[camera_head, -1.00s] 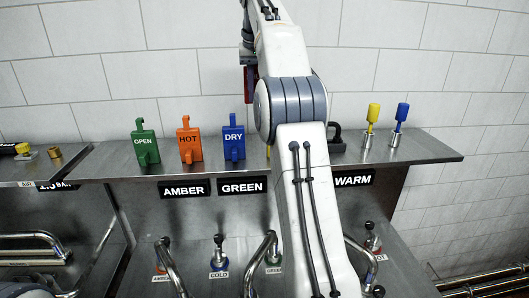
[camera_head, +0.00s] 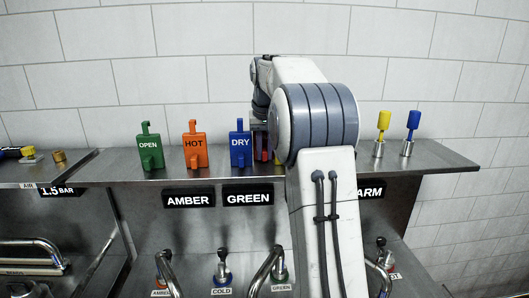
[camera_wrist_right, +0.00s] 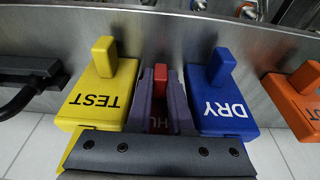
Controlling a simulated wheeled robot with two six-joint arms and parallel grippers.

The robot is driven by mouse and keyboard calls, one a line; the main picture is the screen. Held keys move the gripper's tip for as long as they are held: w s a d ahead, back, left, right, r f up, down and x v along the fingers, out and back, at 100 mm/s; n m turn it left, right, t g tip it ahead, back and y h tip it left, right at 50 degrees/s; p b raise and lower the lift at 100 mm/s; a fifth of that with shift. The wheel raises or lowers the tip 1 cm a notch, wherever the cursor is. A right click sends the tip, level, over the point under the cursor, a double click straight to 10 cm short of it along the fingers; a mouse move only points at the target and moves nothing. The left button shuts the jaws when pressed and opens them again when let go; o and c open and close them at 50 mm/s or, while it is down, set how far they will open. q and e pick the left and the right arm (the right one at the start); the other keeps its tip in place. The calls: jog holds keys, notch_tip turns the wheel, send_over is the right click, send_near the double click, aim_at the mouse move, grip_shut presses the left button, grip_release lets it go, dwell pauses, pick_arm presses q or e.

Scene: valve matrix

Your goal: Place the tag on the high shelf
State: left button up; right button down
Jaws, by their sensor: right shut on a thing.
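A red tag (camera_wrist_right: 160,118) is held between the two fingers of my right gripper (camera_wrist_right: 160,105). Its lettering is mostly covered by the fingers. In the head view a strip of the red tag (camera_head: 262,146) shows beside the blue DRY tag. My right gripper (camera_head: 260,138) is low at the high shelf (camera_head: 430,160), largely hidden by my arm. In the wrist view the red tag sits between the yellow TEST tag (camera_wrist_right: 92,97) and the blue DRY tag (camera_wrist_right: 222,100). I cannot tell whether it touches the shelf. My left gripper is not in view.
Green OPEN (camera_head: 150,152) and orange HOT (camera_head: 195,150) tags stand left of DRY (camera_head: 240,152). A yellow-topped piece (camera_head: 384,120) and a blue-topped piece (camera_head: 413,120) stand at the shelf's right. A black handled object (camera_wrist_right: 25,82) is beyond TEST. Valves and pipes are below.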

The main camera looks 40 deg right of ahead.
jog(key=shift+f, duration=0.2)
jog(key=c, duration=1.1)
grip_release()
jog(key=shift+r, duration=0.2)
jog(key=v, duration=1.2)
jog(key=shift+p, duration=0.4)
